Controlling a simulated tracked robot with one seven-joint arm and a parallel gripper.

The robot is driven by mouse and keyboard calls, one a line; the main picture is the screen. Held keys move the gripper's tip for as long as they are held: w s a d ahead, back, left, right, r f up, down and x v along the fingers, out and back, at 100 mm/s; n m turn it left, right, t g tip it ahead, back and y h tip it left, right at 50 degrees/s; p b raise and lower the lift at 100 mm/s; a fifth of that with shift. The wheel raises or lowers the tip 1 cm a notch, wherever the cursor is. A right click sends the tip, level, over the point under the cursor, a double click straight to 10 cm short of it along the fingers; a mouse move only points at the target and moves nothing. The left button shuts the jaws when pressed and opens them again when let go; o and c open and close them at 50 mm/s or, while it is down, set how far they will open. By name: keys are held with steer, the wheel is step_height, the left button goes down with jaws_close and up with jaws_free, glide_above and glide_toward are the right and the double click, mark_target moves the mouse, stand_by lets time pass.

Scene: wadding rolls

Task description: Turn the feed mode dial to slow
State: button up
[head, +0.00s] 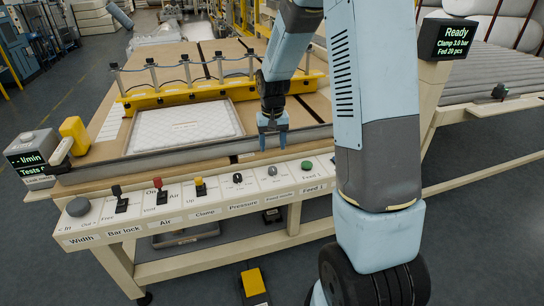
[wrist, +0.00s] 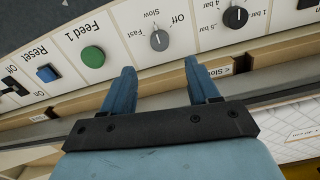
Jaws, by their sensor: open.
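The feed mode dial (wrist: 159,40) is a small grey round knob on the white control panel. In the wrist view its labels Off, Slow and Fast appear upside down around it. I cannot tell for certain which label its pointer faces. In the head view the dial (head: 272,171) sits between the pressure dial and the green Feed 1 button. My gripper (head: 273,134) is above and behind the panel, over the grey rail. In the wrist view its two blue fingers (wrist: 160,65) are apart and empty, with the dial beyond the gap between them, not touched.
Beside the dial are the pressure dial (wrist: 235,17) and the green Feed 1 button (wrist: 93,57). Several levers stand along the panel's left, among them a red-handled air lever (head: 161,194). A grey rail (head: 190,157) runs behind the panel. A screen (head: 456,39) reads Ready.

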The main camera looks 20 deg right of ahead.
steer(key=shift+r, duration=2.05)
steer(key=s+r+t, duration=0.2)
steer(key=s+r, duration=0.9)
steer(key=r, duration=0.2)
steer(key=s+r+t, duration=0.1)
steer(key=s+r, duration=0.2)
steer(key=s, duration=0.5)
steer(key=s+r+n+t, duration=0.1)
steer(key=s+r, duration=0.3)
steer(key=s, duration=0.5)
steer(key=shift+s+t, duration=0.2)
steer(key=shift+t, duration=0.6)
